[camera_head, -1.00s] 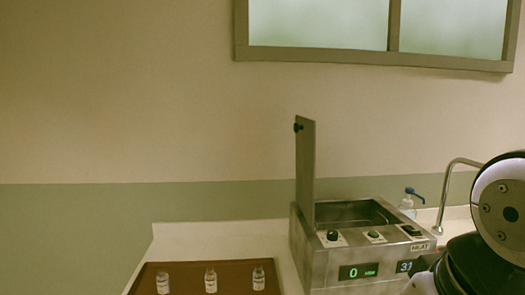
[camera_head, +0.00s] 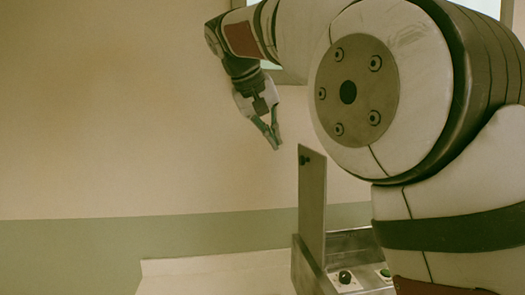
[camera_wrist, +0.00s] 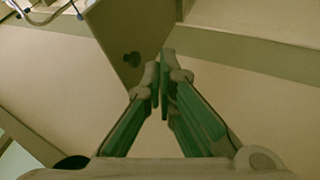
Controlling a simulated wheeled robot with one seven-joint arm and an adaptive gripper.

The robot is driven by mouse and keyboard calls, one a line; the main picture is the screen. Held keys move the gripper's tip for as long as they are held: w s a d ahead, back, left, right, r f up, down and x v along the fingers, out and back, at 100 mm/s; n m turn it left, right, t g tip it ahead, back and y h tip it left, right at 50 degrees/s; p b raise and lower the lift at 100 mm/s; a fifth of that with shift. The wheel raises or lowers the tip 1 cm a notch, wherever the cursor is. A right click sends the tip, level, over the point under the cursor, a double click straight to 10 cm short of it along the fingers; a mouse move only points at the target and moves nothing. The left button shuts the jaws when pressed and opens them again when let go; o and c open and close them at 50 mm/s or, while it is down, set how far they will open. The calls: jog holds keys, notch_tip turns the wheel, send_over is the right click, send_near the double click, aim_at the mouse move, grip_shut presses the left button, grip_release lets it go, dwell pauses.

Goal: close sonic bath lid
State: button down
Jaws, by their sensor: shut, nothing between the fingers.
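The sonic bath (camera_head: 311,272) is a steel box on the counter, partly hidden by my arm in the head view. Its lid (camera_head: 312,205) stands upright on the left side of the bath, so the bath is open. My gripper (camera_head: 274,143) is shut and empty, up and to the left of the lid's top edge in the head view.
The white counter (camera_head: 215,272) is clear to the left of the bath. Control knobs (camera_head: 345,277) are on the bath's front. My arm covers the right of the head view. A wall (camera_head: 120,110) stands behind.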

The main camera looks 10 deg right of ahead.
jog(key=w+d+f+p, duration=0.2)
jog(key=w+d+f, duration=0.4)
jog(key=shift+w+f+h+p, duration=0.3)
jog(key=shift+w, duration=0.1)
dwell(0.4)
jog(key=shift+d, duration=0.1)
